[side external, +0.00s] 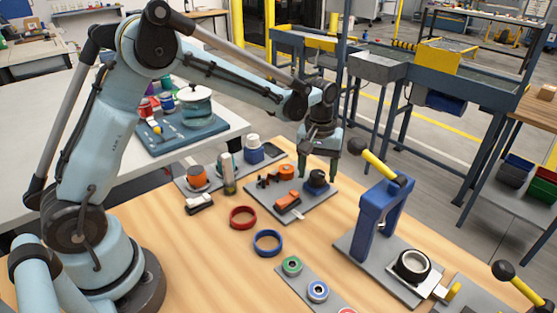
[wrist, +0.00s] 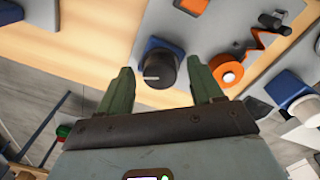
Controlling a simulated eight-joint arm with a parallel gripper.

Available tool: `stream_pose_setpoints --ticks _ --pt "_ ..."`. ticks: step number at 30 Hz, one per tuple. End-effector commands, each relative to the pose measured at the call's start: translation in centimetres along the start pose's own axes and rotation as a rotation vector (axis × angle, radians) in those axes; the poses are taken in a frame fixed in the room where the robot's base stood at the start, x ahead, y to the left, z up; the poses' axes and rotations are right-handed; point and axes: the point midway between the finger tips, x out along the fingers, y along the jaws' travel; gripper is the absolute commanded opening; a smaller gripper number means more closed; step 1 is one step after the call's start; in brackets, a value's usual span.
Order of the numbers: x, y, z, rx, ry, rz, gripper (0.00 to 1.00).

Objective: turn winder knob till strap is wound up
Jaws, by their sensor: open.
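A black knob with a white mark (wrist: 157,68) sits on a blue base on a grey plate. In the side view the knob (side external: 317,180) is at the plate's back right corner. My gripper (side external: 320,174) is open above it, pointing down. In the wrist view the fingers (wrist: 160,66) stand on either side of the knob, with gaps; whether they are down level with it I cannot tell. An orange roll (wrist: 228,70) lies beside the knob, with a zigzag orange strip (wrist: 268,32) near it, apparently the strap. The roll also shows in the side view (side external: 286,171).
An orange-topped part (side external: 287,199) sits on the same plate. A blue press with a yellow handle (side external: 377,220) stands close on the right. A plate with cups and bottles (side external: 190,182) is behind left.

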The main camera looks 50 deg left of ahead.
Motion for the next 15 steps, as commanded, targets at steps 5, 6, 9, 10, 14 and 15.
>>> stream_pose_setpoints --ticks 5,6,9,10,14,15 --pt "-0.01 0.00 -0.01 0.000 0.000 0.000 0.66" --pt "-0.01 0.00 -0.01 0.000 0.000 0.000 0.59" --pt "-0.02 0.00 -0.01 0.000 0.000 0.000 0.44" --pt "-0.02 0.00 -0.01 0.000 0.000 0.000 0.39" --pt "-0.03 0.00 -0.01 0.000 0.000 0.000 0.20" --pt "-0.03 0.00 -0.01 0.000 0.000 0.000 0.13"
